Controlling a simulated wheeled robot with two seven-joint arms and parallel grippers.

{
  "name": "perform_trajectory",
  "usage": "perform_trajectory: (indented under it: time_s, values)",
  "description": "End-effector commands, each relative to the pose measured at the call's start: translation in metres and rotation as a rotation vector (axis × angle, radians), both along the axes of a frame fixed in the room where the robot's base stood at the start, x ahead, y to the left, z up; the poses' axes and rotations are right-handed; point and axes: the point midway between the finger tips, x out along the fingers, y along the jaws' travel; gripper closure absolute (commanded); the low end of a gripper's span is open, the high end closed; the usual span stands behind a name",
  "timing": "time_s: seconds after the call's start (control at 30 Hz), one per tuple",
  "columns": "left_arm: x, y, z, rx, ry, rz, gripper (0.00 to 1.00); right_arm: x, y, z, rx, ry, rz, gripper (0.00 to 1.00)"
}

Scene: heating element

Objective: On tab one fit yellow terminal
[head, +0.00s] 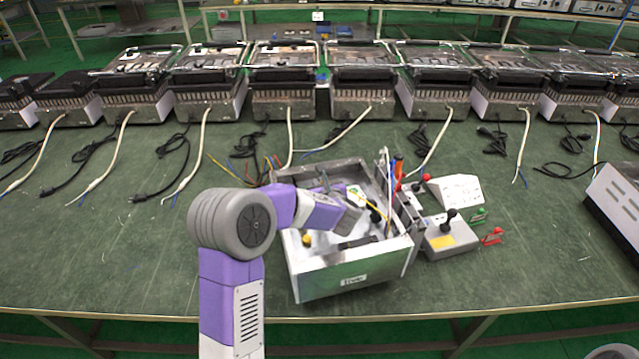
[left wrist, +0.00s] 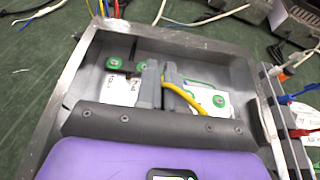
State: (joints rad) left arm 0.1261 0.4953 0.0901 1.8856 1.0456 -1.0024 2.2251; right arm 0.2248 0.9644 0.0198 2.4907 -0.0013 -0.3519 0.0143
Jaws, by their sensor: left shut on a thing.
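My left gripper (left wrist: 162,88) reaches down into an open metal box (head: 340,283). Its fingers are shut on a yellow wire (left wrist: 188,98), which bends away to the right in the left wrist view. The wire's terminal end is hidden between or below the fingers. White labelled parts with green round marks (left wrist: 114,63) lie inside the box, left and right of the fingers. I cannot tell which tab is tab one. In the head view the left gripper (head: 352,216) is small and partly hidden by its own arm. My right gripper is not in view.
Coloured-handled tools (head: 398,170) stand at the box's right side. Several grill units (head: 362,95) with loose cables line the back.

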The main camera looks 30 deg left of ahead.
Motion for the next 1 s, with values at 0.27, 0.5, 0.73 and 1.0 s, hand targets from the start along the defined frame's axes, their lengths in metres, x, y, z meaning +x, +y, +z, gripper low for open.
perform_trajectory:
  time_s: [0.27,0.5,0.73,1.0]
  values:
    - [0.000,0.000,-0.008,0.000,0.001,0.001,1.00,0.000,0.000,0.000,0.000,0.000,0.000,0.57]
    - [0.000,0.000,-0.014,-0.001,0.001,0.000,1.00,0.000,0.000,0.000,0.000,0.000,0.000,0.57]
    - [0.000,0.000,-0.016,0.000,0.000,0.000,0.76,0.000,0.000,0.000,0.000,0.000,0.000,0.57]
    - [0.000,0.000,-0.016,0.000,0.000,-0.001,0.63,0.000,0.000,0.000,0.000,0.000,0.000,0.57]
